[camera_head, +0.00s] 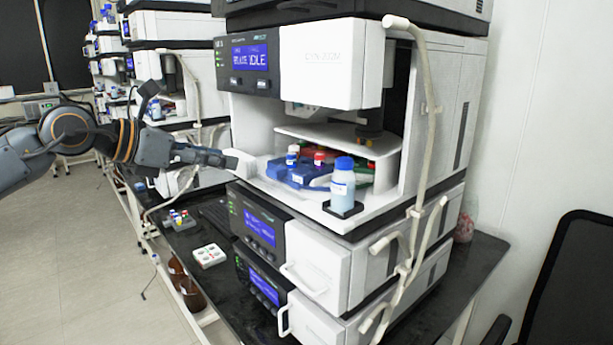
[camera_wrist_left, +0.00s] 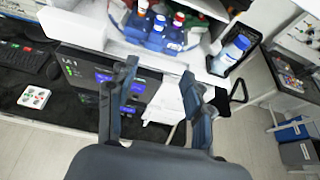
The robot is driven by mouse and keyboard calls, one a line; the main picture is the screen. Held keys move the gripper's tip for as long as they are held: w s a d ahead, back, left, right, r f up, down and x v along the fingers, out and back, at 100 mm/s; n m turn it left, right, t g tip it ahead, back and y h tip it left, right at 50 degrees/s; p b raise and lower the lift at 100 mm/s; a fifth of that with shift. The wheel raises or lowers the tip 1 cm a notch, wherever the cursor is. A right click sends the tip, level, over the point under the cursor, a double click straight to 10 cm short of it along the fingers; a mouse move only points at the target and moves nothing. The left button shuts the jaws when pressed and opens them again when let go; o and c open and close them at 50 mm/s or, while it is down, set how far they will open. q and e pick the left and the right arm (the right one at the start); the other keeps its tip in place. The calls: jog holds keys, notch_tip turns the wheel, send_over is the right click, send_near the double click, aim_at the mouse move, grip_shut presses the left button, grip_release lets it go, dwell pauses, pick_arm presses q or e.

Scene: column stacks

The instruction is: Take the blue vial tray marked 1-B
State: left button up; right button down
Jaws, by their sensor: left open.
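A blue vial tray (camera_head: 287,173) sits inside the open compartment of the white instrument stack, with vials with white and red caps in it. The wrist view shows the tray (camera_wrist_left: 152,37) at the top, beyond the fingertips. A white label shows on its front, but I cannot read it. My left gripper (camera_head: 222,158) is at the left edge of the compartment, apart from the tray. In the wrist view my left gripper (camera_wrist_left: 160,78) is open with nothing between its fingers. My right gripper is not in view.
A blue-capped bottle (camera_head: 343,183) stands in a black holder at the compartment's front right. A green and red item (camera_head: 361,175) lies behind the tray. White tubing (camera_head: 428,110) runs down the stack's right front. A white vial block (camera_head: 209,256) lies on the black bench.

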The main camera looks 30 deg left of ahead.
pick_arm(q)
jog(key=p, duration=0.6)
send_near(274, 168)
jog(key=d+x, duration=0.1)
jog(key=x, duration=0.4)
jog(key=p+x, duration=0.1)
jog(key=x, duration=0.1)
jog(key=p+x, duration=0.1)
jog(key=shift+w+a, duration=0.25)
jog(key=shift+w, duration=0.15)
jog(key=shift+w+f, duration=0.15)
jog(key=shift+f, duration=0.05)
jog(key=shift+c, duration=1.3)
grip_shut()
